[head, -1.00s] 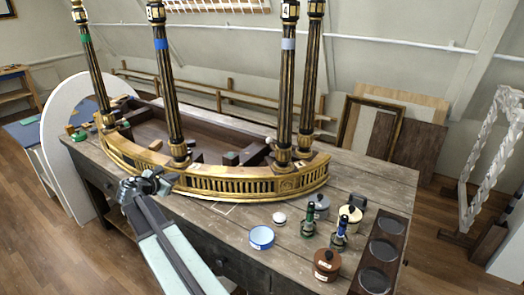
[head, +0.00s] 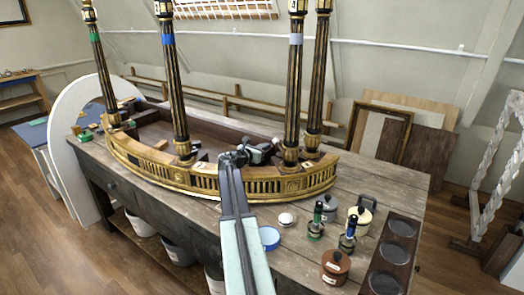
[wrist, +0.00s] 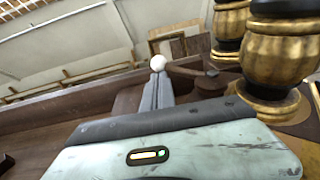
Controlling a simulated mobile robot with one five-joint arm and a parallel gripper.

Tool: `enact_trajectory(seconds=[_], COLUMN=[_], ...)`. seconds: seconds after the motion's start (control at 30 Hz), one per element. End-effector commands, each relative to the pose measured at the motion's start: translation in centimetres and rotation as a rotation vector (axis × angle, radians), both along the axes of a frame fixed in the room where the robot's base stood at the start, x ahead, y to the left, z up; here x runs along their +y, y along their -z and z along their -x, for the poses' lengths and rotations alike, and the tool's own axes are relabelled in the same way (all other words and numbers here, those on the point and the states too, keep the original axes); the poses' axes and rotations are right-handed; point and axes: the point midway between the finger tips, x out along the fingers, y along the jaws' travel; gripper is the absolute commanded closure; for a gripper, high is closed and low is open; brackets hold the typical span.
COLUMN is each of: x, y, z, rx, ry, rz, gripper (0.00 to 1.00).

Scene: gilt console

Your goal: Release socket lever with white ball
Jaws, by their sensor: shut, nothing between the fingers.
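In the wrist view a small white ball (wrist: 157,62) shows right at the tips of my gripper (wrist: 157,80). I cannot tell whether they touch. The fingers are together with nothing between them, and they hide whatever lever arm is below the ball. In the head view my gripper (head: 272,148) reaches over the gilt front rail (head: 205,182), pointing right toward the base of a blue-grey-banded column (head: 291,90). The ball and lever cannot be made out clearly there.
Gilt columns rise close right of the gripper; a blue-banded column (head: 172,90) stands left. On the table in front are a blue tin (head: 269,238), a white-topped jar (head: 286,220), a brown pot (head: 335,267), green-based tools and a dark tray (head: 392,254).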

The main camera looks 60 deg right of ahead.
Motion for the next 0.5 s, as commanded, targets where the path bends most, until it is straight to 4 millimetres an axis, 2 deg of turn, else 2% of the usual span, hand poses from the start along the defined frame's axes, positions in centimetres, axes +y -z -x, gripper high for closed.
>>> enact_trajectory(seconds=[0.1,0.2,0.5], x=[-1.8,-2.5,-2.7], y=[0.3,0.4,0.3], z=[0.1,0.1,0.1], rx=[-0.001,-0.001,-0.001], ry=[0.002,0.000,-0.001], rz=[0.000,-0.001,0.000], gripper=[1.00,1.00,1.00])
